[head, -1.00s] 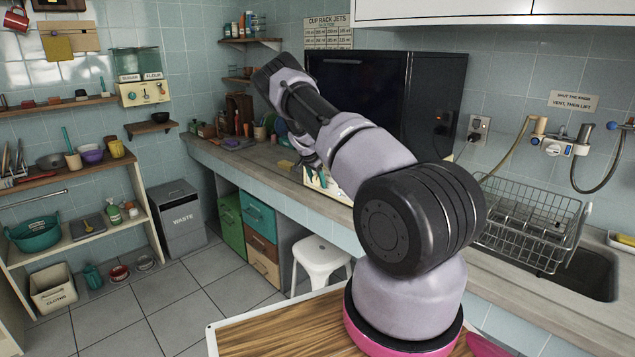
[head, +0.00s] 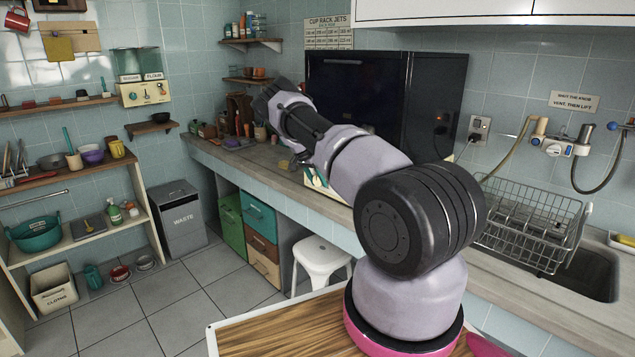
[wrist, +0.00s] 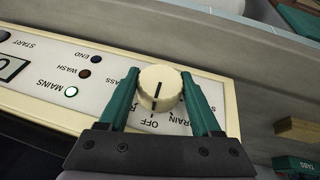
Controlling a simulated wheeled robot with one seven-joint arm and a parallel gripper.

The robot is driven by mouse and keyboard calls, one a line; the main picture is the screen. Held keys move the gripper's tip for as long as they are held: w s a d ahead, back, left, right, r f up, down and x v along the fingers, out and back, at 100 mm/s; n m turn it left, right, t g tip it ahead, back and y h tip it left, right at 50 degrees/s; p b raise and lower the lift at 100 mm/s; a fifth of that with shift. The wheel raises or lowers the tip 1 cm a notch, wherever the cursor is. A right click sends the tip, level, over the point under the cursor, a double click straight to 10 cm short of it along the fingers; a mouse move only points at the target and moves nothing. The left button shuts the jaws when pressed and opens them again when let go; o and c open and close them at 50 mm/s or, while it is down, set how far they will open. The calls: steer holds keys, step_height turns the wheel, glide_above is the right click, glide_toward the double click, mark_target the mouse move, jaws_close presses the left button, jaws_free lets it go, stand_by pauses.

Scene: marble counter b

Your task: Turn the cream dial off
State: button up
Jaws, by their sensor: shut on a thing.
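The cream dial (wrist: 158,88) sits on a white control panel with a cream frame (wrist: 215,85), in the wrist view. A black line runs across its face, nearly up and down in the picture. The word OFF stands below the dial, upside down, and the line's lower end points roughly towards it. My gripper (wrist: 160,76) has its teal fingers on both sides of the dial, shut on it.
In the head view, a wire dish rack (head: 530,225) stands by the sink, and a white stool (head: 322,255) is below the counter.

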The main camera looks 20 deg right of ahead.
steer(key=o, duration=1.4)
steer(key=shift+c, duration=0.2)
steer(key=v, duration=1)
steer(key=shift+a+r, duration=0.2)
steer(key=shift+r, duration=0.1)
